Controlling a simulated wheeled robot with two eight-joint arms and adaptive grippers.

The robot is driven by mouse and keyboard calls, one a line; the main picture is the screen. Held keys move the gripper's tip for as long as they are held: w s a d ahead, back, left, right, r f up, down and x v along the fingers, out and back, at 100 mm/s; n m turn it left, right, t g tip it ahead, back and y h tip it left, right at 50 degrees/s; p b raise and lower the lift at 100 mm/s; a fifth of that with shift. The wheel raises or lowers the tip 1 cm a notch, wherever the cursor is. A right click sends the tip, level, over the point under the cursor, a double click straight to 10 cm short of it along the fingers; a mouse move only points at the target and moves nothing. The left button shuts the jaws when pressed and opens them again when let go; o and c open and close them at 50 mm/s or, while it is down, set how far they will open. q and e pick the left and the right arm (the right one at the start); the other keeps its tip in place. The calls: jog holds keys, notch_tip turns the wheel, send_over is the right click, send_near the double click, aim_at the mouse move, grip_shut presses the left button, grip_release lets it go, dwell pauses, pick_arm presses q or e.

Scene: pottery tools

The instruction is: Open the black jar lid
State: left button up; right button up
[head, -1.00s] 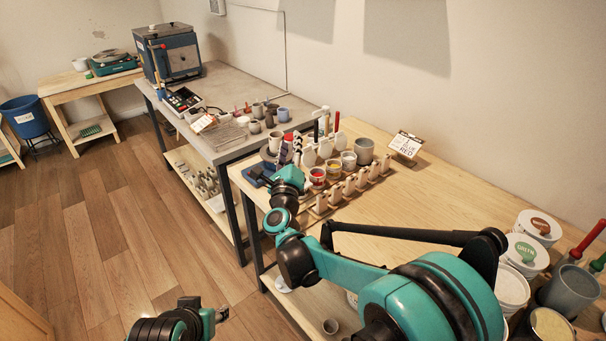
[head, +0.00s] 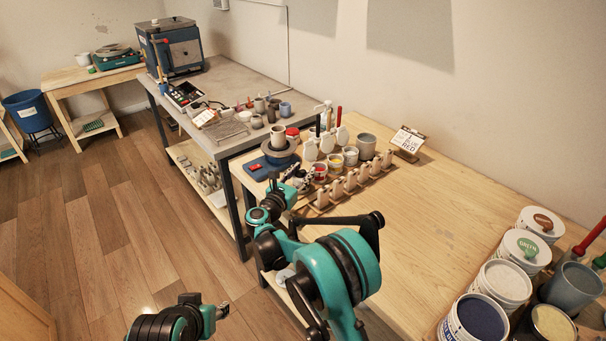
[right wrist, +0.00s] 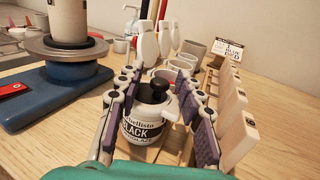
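The black jar (right wrist: 143,127) stands upright in the right wrist view, with a label reading BLACK. In the head view my right gripper (head: 303,181) is over the front of the wooden table, beside the small jars, and hides most of the black jar. My left gripper (head: 222,311) is low at the left, over the floor, too small to read.
A blue-based pottery wheel (right wrist: 62,95) with a cup stands left of the jar. Other small jars (head: 336,161) are behind. Large buckets (head: 503,283) are at the right; the table's middle is clear.

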aim_at(299, 172)
jog(key=shift+w+d, duration=0.15)
jog(key=shift+w, duration=0.1)
jog(key=shift+c, duration=0.4)
grip_shut()
jog(key=shift+r, duration=0.1)
jog(key=shift+w+a+r+n+g+p, duration=0.15)
jog(key=shift+r+n+g+p, duration=0.2)
jog(key=shift+n+p, duration=0.3)
jog(key=shift+w+a+r+n+g+p, duration=0.15)
jog(key=shift+r+n+g+p, duration=0.25)
jog(key=shift+n, duration=0.35)
jog(key=shift+w+a+r+n+g+p, duration=0.25)
jog(key=shift+n+p, duration=0.25)
jog(key=shift+n, duration=0.25)
jog(key=shift+w+a+n+g+p, duration=0.15)
jog(key=shift+w+n+g+p, duration=0.15)
jog(key=shift+n+p, duration=0.35)
